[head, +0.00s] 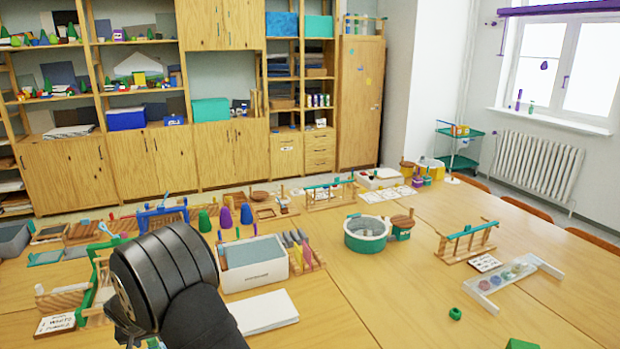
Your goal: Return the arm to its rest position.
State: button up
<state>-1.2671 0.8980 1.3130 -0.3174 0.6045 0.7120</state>
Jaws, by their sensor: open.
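My arm reaches in from the bottom edge at the lower left of the head view. A large black rounded joint and a dark link of it show over the table (390,300). The gripper's fingers cannot be made out; they are out of the picture or hidden behind the arm. No object can be seen held.
Close to the arm are a white box (255,275), a white paper stack (264,312) and a green frame (100,275). A teal-rimmed round tub (366,234), a green-barred wooden rack (467,241) and a clear tray (510,282) stand right. The front middle is mostly clear.

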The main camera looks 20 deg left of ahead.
jog(key=x, duration=0.7)
notch_tip(320, 180, up, 2)
jog(key=shift+d+r, duration=0.1)
jog(key=shift+r, duration=0.5)
